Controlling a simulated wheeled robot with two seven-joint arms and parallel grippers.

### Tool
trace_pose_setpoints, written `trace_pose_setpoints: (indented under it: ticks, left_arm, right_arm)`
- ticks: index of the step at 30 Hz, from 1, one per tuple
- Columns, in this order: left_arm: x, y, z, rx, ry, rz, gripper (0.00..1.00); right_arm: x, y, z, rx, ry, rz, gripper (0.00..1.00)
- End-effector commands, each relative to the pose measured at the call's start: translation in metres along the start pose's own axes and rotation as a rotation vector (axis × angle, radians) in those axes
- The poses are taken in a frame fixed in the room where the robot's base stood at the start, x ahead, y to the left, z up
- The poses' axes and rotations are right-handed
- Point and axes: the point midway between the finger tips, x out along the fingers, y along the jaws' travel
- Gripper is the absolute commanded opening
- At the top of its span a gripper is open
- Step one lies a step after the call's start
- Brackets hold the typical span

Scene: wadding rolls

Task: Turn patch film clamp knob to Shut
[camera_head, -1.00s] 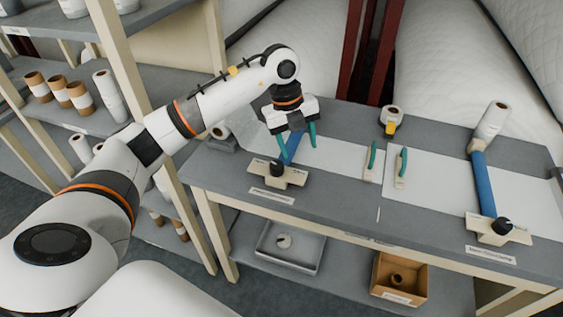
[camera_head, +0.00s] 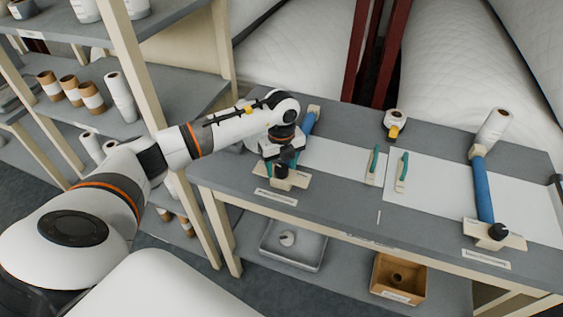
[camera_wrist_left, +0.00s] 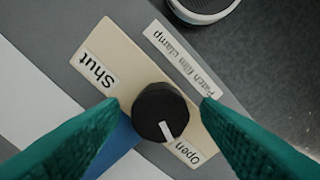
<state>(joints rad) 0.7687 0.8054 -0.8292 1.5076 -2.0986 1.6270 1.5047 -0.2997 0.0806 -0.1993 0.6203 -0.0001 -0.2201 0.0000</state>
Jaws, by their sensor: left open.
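The black patch film clamp knob (camera_wrist_left: 160,112) sits on a cream plate (camera_wrist_left: 120,60) with a Shut label on one side and an Open label on the other. Its white pointer faces the Open label. In the head view this plate (camera_head: 296,182) is at the table's front left, below a blue bar (camera_head: 310,120). My left gripper (camera_head: 282,168) is open above the plate. In the wrist view its two teal fingers (camera_wrist_left: 161,106) are on either side of the knob, with gaps visible. Whether they have come down level with it is unclear. My right gripper is not in view.
A second black knob (camera_head: 497,232) on a cream plate and a blue bar (camera_head: 483,190) are at the table's right. Two green handles (camera_head: 374,162) and a tape roll (camera_head: 395,122) lie between. A shelf with rolls (camera_head: 119,95) stands left.

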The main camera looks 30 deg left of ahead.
Motion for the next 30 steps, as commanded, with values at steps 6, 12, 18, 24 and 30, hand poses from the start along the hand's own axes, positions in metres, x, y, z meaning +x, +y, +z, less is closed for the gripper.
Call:
trace_pose_setpoints:
  ticks: [6,12,18,24,30]
  left_arm:
    - [0.0046,0.0,0.0001,0.001,0.0,0.0,0.58]
    - [0.0044,0.0,0.0001,0.0,0.0,0.0,0.46]
    - [0.0041,0.0,0.0,0.0,0.0,0.0,0.13]
    - [0.0044,0.0,-0.0002,0.011,0.0,0.001,0.13]
    - [0.0057,-0.0001,-0.0005,0.077,0.0,0.001,0.13]
  right_arm:
    - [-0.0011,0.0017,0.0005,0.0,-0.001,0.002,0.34]
    - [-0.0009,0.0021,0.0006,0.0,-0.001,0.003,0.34]
    - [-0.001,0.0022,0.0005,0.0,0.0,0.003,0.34]
    - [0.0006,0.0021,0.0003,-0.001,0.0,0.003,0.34]
    - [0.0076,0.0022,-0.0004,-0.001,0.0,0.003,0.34]
